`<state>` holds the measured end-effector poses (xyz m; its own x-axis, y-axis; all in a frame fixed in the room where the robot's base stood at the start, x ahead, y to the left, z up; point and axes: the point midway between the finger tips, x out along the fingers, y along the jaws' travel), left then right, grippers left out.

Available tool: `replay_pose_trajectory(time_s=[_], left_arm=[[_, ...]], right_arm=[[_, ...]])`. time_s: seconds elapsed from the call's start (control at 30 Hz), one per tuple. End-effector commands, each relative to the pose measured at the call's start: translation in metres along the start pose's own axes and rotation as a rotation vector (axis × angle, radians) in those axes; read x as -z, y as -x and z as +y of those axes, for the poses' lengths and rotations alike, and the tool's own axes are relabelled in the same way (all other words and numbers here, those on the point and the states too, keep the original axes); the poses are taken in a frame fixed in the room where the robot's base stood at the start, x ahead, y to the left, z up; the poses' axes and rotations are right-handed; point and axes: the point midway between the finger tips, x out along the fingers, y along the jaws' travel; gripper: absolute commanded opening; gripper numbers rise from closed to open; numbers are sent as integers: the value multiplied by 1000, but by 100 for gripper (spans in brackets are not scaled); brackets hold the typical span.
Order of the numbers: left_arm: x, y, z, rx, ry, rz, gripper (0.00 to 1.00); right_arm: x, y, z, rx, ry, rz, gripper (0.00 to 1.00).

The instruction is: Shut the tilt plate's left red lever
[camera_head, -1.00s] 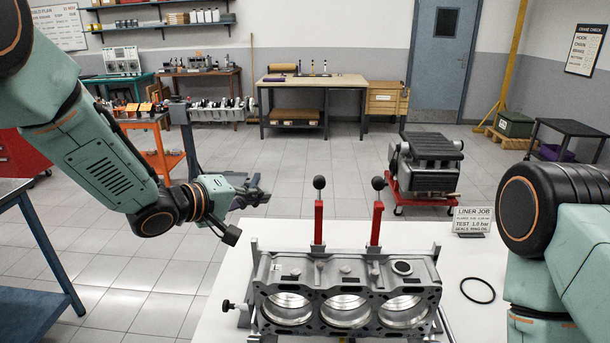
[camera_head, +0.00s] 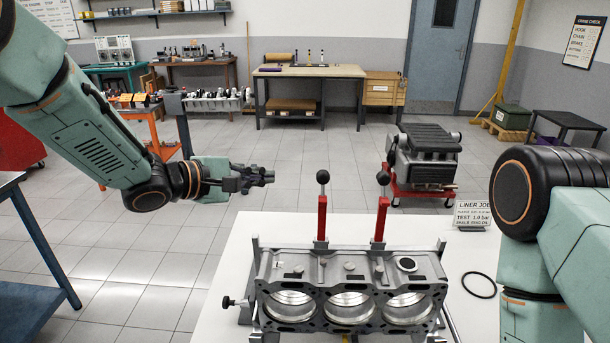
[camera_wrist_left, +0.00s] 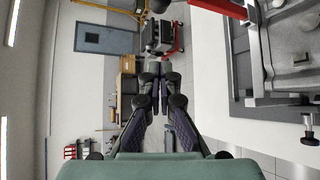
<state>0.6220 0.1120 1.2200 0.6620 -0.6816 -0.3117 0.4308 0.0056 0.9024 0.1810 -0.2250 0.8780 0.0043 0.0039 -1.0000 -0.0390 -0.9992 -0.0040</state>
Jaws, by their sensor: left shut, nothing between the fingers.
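The left red lever (camera_head: 322,217) stands upright with a black ball knob at its top, behind the engine block (camera_head: 290,262). The right red lever (camera_head: 380,220) stands upright too. The block covers most of the tilt plate; a grey edge of its fixture (camera_head: 244,312) shows at the left. My left gripper (camera_head: 268,176) is shut and empty, left of the left lever's knob at about its height in the picture, apart from it. In the left wrist view its fingers (camera_wrist_left: 155,78) lie together, and a red lever (camera_wrist_left: 218,8) shows at the top edge.
The white table (camera_head: 225,305) has free room left of the block. A black ring (camera_head: 479,286) and a sign (camera_head: 472,214) are on its right. My right arm fills the right edge; its gripper is out of view. A second engine (camera_head: 428,158) stands on a red stand behind.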

Motion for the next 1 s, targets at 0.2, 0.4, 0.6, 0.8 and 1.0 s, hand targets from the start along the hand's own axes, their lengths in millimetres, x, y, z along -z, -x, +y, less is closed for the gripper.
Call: replay_pose_trajectory(time_s=[0.2, 0.4, 0.6, 0.8, 1.0], left_arm=[[2, -3, 0, 1, -2, 0, 0], [2, -26, -1, 4, -5, -1, 0], [2, -62, 0, 2, -6, -1, 0], [3, -88, 0, 2, -5, 0, 0], [-5, -100, 2, 1, -4, -1, 0]], right_arm=[[0, 0, 0, 0, 0, 1, 37], [0, 0, 0, 0, 0, 1, 37], [0, 2, 0, 0, 0, 0, 37], [0, 3, 0, 0, 0, 1, 37], [0, 6, 0, 0, 0, 1, 37]])
